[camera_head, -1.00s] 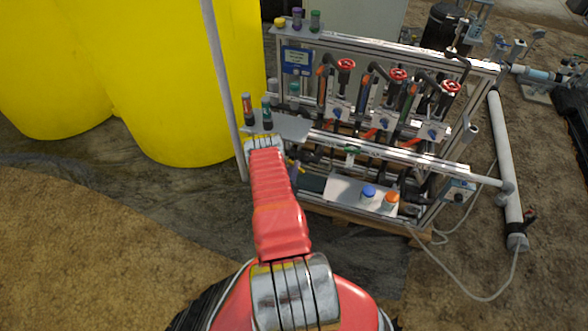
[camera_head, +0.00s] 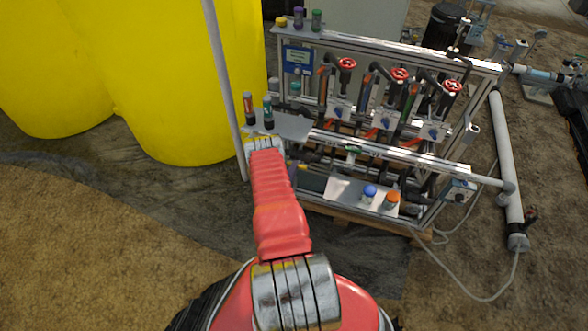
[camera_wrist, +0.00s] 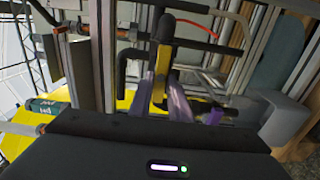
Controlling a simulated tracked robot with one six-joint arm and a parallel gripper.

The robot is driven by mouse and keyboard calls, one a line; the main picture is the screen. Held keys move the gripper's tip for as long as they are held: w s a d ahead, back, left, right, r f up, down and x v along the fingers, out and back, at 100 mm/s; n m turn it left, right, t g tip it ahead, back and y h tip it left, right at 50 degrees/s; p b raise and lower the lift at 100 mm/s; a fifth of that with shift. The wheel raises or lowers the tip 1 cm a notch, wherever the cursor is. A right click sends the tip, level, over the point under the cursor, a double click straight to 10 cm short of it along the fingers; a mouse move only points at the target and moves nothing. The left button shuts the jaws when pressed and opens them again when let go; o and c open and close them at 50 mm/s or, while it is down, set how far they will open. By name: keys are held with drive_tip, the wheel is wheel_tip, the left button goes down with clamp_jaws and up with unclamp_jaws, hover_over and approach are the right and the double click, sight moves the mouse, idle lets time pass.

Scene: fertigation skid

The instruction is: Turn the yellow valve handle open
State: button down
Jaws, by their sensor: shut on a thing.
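The yellow valve handle (camera_wrist: 161,72) shows in the wrist view as a narrow yellow bar below a black pipe fitting (camera_wrist: 166,27). My gripper (camera_wrist: 162,103) has its two purple fingers on either side of the handle and is shut on it. The handle's lower end is partly hidden between the fingers. In the head view my red arm reaches to the lower left part of the skid and hides the gripper. Only a small yellow bit shows beside the arm there, and I cannot tell the handle's angle from it.
The skid frame (camera_head: 400,160) carries several red-wheeled valves (camera_head: 399,75). A plate with blue (camera_head: 369,192) and orange (camera_head: 392,201) caps is right of my arm. Small bottles (camera_head: 267,108) stand on a shelf by the wrist. Large yellow tanks (camera_head: 185,80) stand left.

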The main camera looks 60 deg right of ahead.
drive_tip(key=shift+w+a+f, duration=0.15)
drive_tip(key=shift+f, duration=0.05)
drive_tip(key=c, duration=2)
unclamp_jaws()
drive_tip(key=shift+o, duration=1.4)
drive_tip(key=shift+r, duration=0.1)
drive_tip(key=s+a, duration=0.2)
drive_tip(key=a, duration=1.1)
drive_tip(key=shift+s+a, duration=0.15)
drive_tip(key=shift+a, duration=0.1)
